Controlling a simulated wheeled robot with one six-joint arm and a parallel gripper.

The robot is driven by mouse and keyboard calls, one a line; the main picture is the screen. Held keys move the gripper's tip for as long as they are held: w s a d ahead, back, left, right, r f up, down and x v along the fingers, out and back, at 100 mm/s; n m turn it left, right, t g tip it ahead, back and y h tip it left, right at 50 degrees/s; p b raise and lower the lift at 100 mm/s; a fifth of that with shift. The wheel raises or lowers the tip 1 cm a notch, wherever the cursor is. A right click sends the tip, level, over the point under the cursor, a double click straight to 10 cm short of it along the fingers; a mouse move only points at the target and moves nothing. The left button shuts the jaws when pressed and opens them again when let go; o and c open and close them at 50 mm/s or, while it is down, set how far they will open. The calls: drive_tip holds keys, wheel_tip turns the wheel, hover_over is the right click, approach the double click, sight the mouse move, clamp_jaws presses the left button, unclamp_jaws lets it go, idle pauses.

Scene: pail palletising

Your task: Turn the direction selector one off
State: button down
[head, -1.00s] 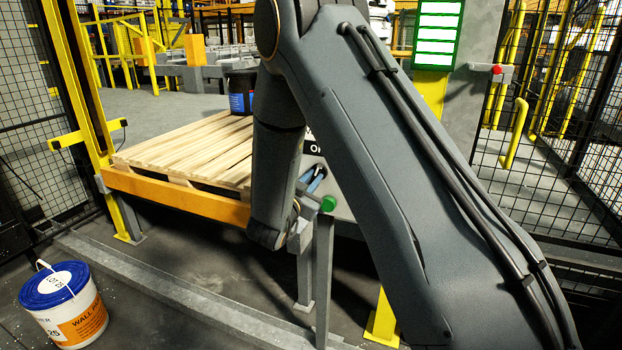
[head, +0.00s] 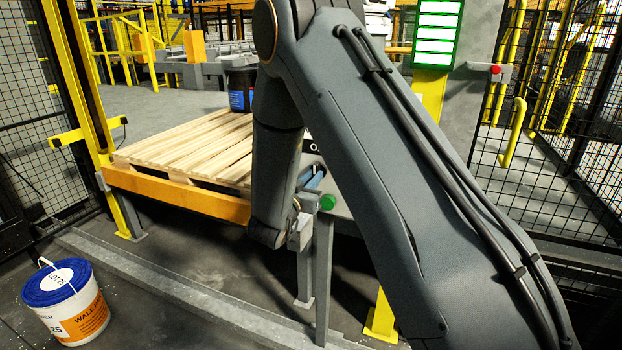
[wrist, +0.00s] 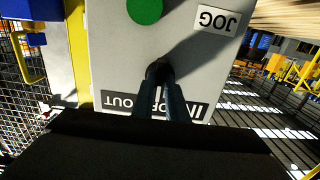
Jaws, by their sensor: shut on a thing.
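The grey control panel (wrist: 118,60) fills much of the wrist view and appears upside down. It carries a label strip (wrist: 118,102) reading IN, OFF and OUT, partly covered by my fingers, a JOG label (wrist: 217,20) and a green button (wrist: 145,10). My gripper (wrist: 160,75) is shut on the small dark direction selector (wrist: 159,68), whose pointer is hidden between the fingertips. In the head view my gripper (head: 315,178) is at the panel beside the green button (head: 328,202), and my arm covers most of the panel.
A wooden pallet (head: 185,150) on an orange-edged frame stands behind the panel, with a dark pail (head: 240,90) at its far end. A white pail with a blue lid (head: 75,315) stands on the floor at left. Mesh fencing and yellow posts flank the cell.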

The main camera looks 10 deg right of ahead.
drive_tip(key=shift+w+a+r, duration=0.1)
drive_tip(key=shift+r, duration=0.1)
drive_tip(key=c, duration=1.8)
unclamp_jaws()
drive_tip(key=shift+o, duration=0.2)
drive_tip(key=shift+f, duration=0.1)
drive_tip(key=b+v, duration=0.2)
drive_tip(key=v, duration=0.5)
drive_tip(key=shift+s+a, duration=0.2)
drive_tip(key=shift+s, duration=0.15)
drive_tip(key=shift+w, duration=0.1)
